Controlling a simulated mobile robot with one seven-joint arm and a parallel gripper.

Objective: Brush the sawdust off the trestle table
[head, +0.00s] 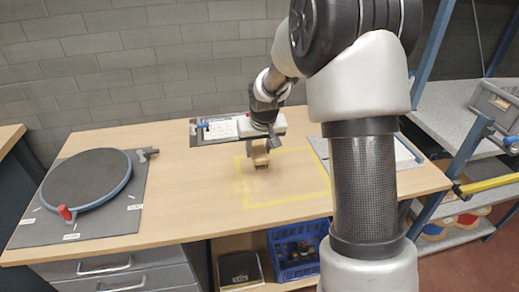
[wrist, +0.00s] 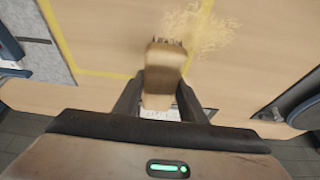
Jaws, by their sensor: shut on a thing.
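The wooden trestle table (head: 180,190) has a yellow outlined rectangle on its top. My gripper (head: 259,148) is over the outline's back left part and is shut on a tan wooden brush (head: 260,160). In the wrist view the brush (wrist: 163,75) sits between the two dark fingers of my gripper (wrist: 157,97), bristles pointing away from the camera. Pale sawdust (wrist: 197,30) lies scattered on the table just beyond and right of the brush. In the head view the sawdust shows as a faint patch (head: 241,187) near the outline's left side. Whether the bristles touch the table is unclear.
A dark round disc (head: 86,178) with a blue rim lies on a grey mat at the left. A blue crate (head: 298,250) and drawers (head: 125,272) are below the tabletop. A shelf rack (head: 450,110) stands right.

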